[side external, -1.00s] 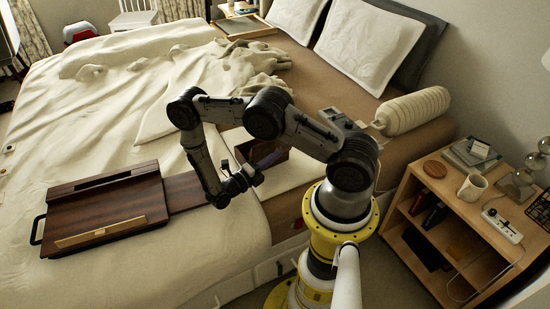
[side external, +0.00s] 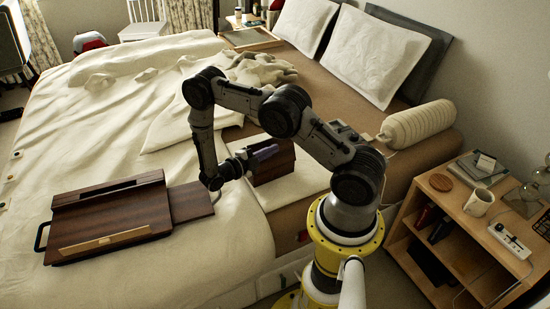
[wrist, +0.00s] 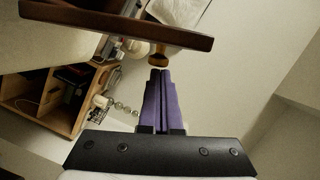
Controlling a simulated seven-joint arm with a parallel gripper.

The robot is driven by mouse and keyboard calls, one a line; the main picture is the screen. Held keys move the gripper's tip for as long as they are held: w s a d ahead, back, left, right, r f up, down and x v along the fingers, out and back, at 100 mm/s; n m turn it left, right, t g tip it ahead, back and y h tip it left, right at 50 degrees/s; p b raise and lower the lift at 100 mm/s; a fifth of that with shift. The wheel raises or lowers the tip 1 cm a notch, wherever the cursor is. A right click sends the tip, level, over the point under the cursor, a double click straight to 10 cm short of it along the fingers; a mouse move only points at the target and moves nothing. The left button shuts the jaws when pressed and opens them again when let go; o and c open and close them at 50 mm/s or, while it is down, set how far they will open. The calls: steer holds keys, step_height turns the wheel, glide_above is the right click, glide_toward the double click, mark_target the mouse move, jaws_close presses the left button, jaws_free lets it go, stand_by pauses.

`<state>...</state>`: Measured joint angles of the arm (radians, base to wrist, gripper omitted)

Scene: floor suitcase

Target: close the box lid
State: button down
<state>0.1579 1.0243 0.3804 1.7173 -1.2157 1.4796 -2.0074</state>
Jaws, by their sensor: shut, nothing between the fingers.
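The box (side external: 274,172) is dark brown wood and sits on a pale board on the bed's edge. Its upper part is a brown panel (side external: 285,151), probably the lid; I cannot tell its exact angle. My gripper (side external: 265,153) has purple fingers pressed together, with nothing between them. In the side view the fingers overlap the box's upper part; contact is unclear. In the wrist view a brown wooden slab (wrist: 120,22), likely the lid or a box side, spans the top above my shut fingertips (wrist: 160,72).
A dark wooden lap desk (side external: 110,217) lies on the bed to the left, with a brown panel (side external: 190,201) extending from its right side. A wooden shelf unit (side external: 455,250) with a mug (side external: 478,203) stands at the right. A cream bolster (side external: 418,124) lies behind my arm.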

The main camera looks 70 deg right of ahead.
mark_target(266, 145)
steer(key=shift+w+d+r+n+y, duration=0.1)
steer(key=shift+w+d+n+y, duration=0.3)
steer(key=shift+w+d+n, duration=0.8)
steer(key=shift+w+n, duration=0.1)
steer(key=shift+n, duration=0.1)
steer(key=w+d+f, duration=0.2)
steer(key=w, duration=0.1)
steer(key=w+d+f, duration=0.1)
steer(key=d, duration=0.1)
steer(key=shift+w+d+f, duration=0.1)
steer(key=shift+w+f, duration=0.15)
steer(key=shift+w, duration=0.1)
steer(key=shift+w+d+f, duration=0.25)
steer(key=shift+w+f, duration=0.05)
steer(key=shift+f, duration=0.15)
steer(key=shift+w+d+f, duration=0.2)
steer(key=shift+w+f, duration=0.05)
steer(key=shift+f, duration=0.2)
